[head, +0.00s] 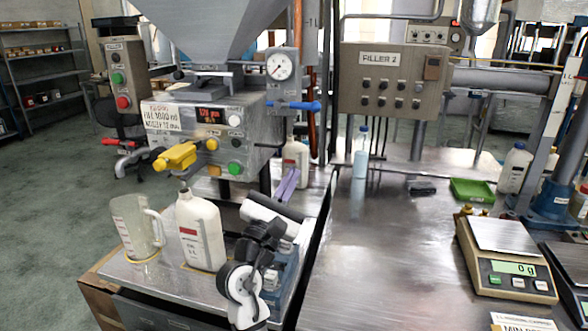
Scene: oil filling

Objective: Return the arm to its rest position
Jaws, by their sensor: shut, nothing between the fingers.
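My gripper (265,232) shows at the lower middle of the head view, dark and small, at the end of my white and black arm. Its fingers are shut, with nothing seen held. It stands in front of a white roll-like thing (262,212) at the bench's right edge, right of a white bottle (199,232) with a red-and-white label. I cannot tell whether the gripper touches anything behind it. The lower part of my arm runs out of the picture at the bottom.
A clear measuring jug (136,228) stands left of the bottle. The filling machine (205,130) with its yellow nozzle (176,157) rises behind. A blue object (287,268) lies close right of my arm. The steel table (350,265) is mostly bare; a scale (506,263) stands at right.

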